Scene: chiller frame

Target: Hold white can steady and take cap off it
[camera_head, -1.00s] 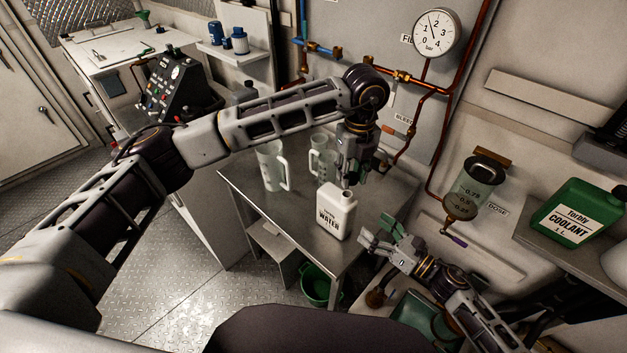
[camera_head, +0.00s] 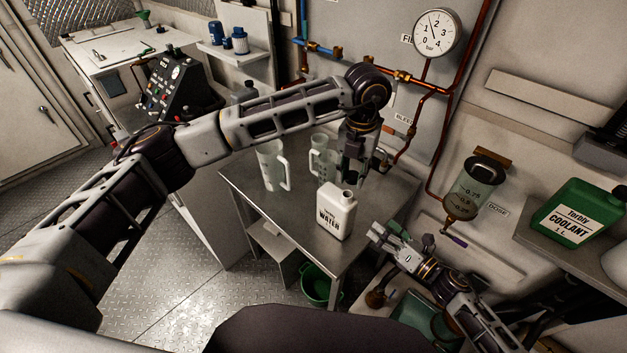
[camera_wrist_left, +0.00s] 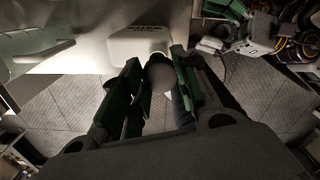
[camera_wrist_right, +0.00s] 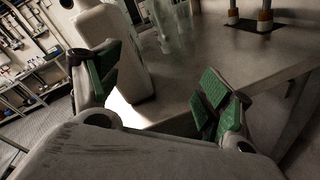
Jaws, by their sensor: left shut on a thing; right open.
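The white can (camera_head: 336,214), marked WATER, stands upright on the metal table, its neck bare on top. My left gripper (camera_head: 356,176) is behind and above the can, apart from its neck. In the left wrist view it is shut on a small dark round thing (camera_wrist_left: 158,66), which looks like the cap; the can (camera_wrist_left: 137,43) shows beyond it. My right gripper (camera_head: 390,236) is open and empty, right of the can and apart from it. In the right wrist view the can (camera_wrist_right: 100,35) is beyond the left finger, not between the fingers.
Two clear jugs stand behind the can, one (camera_head: 270,166) at left and one (camera_head: 321,160) near my left gripper. The table (camera_head: 290,235) is bare at its front. A green coolant can (camera_head: 580,222) is on the right shelf. Pipes run up the back wall.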

